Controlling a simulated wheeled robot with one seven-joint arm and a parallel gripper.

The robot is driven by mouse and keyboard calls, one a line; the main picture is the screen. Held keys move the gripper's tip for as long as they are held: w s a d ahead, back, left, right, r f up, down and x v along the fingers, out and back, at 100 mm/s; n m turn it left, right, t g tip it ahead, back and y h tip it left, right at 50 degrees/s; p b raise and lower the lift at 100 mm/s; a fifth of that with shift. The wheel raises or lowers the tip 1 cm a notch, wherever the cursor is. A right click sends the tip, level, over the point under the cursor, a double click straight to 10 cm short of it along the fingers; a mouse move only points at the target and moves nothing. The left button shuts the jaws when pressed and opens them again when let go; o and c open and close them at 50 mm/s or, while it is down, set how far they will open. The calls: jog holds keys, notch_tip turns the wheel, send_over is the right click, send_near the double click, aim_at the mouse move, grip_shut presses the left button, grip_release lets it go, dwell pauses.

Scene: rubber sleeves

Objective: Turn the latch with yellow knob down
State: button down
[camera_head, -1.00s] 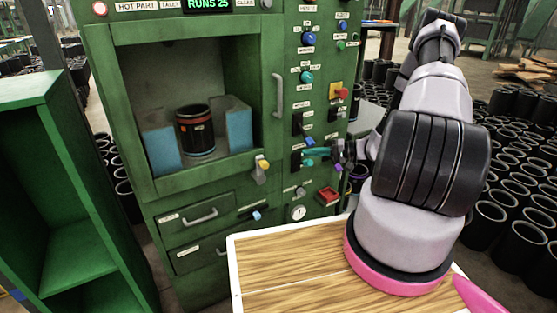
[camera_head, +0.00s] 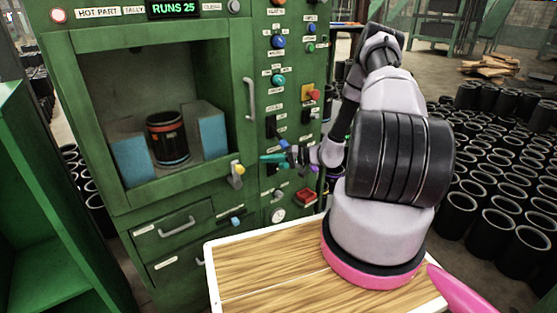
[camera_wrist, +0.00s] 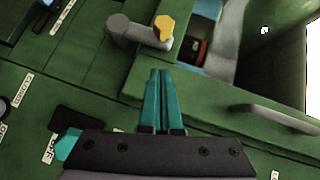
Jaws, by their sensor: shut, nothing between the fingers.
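The latch is a grey lever with a yellow knob (camera_head: 239,169), at the lower right corner of the oven-like opening in the green cabinet. In the wrist view the yellow knob (camera_wrist: 164,29) sits at one end of the grey lever arm (camera_wrist: 134,34). My gripper (camera_head: 264,158) has teal fingers, just right of the latch in the head view. In the wrist view my gripper (camera_wrist: 161,72) is shut and empty, its tips pointing towards the knob with a gap between. The fingers do not appear to touch the latch.
A black sleeve (camera_head: 167,138) stands between blue blocks (camera_head: 212,135) inside the opening. A vertical door handle (camera_head: 250,100) and switches, including a red button (camera_head: 306,195), surround my gripper. Drawers lie below. A wooden-topped surface (camera_head: 265,270) stands in front.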

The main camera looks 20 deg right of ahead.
jog(key=a+f, duration=0.1)
jog(key=a, duration=0.5)
jog(key=shift+f, duration=0.3)
jog(key=shift+a, duration=0.1)
